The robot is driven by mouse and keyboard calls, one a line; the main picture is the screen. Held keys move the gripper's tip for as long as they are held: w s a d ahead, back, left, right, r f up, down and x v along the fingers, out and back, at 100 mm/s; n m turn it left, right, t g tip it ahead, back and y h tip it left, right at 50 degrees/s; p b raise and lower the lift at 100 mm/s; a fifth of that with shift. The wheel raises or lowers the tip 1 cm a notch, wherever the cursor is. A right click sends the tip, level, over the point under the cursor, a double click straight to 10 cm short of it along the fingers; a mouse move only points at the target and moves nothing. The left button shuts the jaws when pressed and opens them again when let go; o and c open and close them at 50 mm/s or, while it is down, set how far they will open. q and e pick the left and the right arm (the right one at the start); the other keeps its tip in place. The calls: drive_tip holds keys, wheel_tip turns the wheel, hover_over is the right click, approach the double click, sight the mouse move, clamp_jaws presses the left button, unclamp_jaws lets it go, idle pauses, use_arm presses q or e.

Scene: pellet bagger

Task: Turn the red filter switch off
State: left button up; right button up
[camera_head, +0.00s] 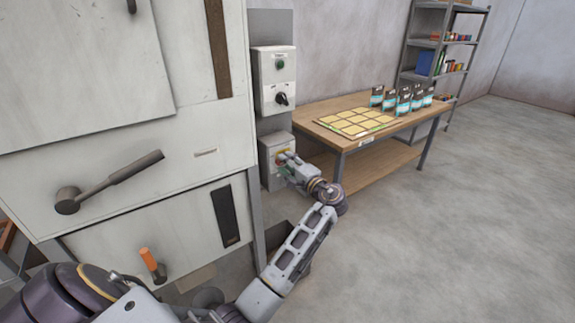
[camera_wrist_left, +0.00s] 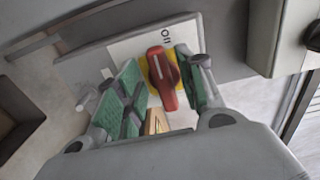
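The red filter switch (camera_wrist_left: 162,75) is a rotary knob on a yellow plate on the front of a grey box (camera_head: 268,178), low on the panel beside the machine. In the head view the left gripper (camera_head: 288,165) covers most of the switch. My right gripper is not in view.
Above is a control box (camera_head: 274,80) with a green button and a black knob. The machine cabinet (camera_head: 120,130) with a grey lever (camera_head: 108,185) stands left. A wooden table (camera_head: 350,128) with a yellow grid tray and several bags is right. The floor at right is clear.

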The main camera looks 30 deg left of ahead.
use_arm(q)
drive_tip(key=shift+d, duration=0.1)
drive_tip(key=v, duration=0.7)
drive_tip(key=shift+d, duration=0.15)
idle(0.4)
idle(0.4)
